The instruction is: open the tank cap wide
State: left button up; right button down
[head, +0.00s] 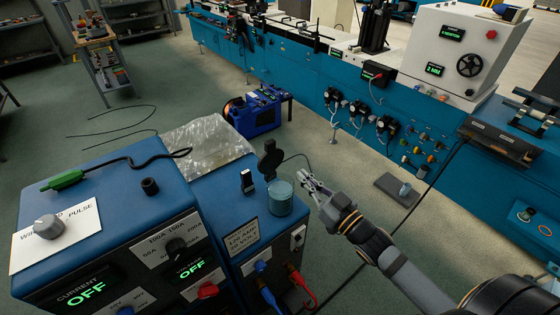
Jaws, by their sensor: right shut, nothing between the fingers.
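The tank (281,199) is a short, teal, see-through cylinder on top of the smaller blue welder box, near the middle of the head view. A black round cap (270,157) stands tilted up at the tank's back left edge, so the tank's top shows uncovered. My right gripper (304,180) is just right of the tank, with its fingers shut and empty. It appears apart from the cap. My left gripper is not in view.
A larger blue power unit (130,215) with knobs and displays reading OFF stands at left. A black switch (247,182) sits left of the tank. Red and blue cables (298,281) plug in below.

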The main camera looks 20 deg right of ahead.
jog(key=b, duration=0.7)
send_near(273, 145)
jog(key=x, duration=0.3)
jog(key=b+x, duration=0.1)
jog(key=x, duration=0.2)
jog(key=shift+f, duration=0.3)
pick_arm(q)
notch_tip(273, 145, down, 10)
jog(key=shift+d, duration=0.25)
pick_arm(e)
jog(key=shift+w+a, duration=0.15)
jog(key=shift+w, duration=0.25)
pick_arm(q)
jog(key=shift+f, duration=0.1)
pick_arm(e)
jog(key=w+r+g+p, duration=0.1)
jog(key=p, duration=0.3)
jog(key=w+a+g+p, duration=0.1)
jog(key=p, duration=0.3)
jog(key=shift+w+r+g+h, duration=0.3)
jog(key=shift+w+r+h, duration=0.05)
jog(key=shift+h, duration=0.05)
jog(key=shift+w+a+f+g+p, duration=0.1)
jog(key=shift+w+f+g+p, duration=0.2)
jog(key=shift+p, duration=0.15)
jog(key=shift+f, duration=0.2)
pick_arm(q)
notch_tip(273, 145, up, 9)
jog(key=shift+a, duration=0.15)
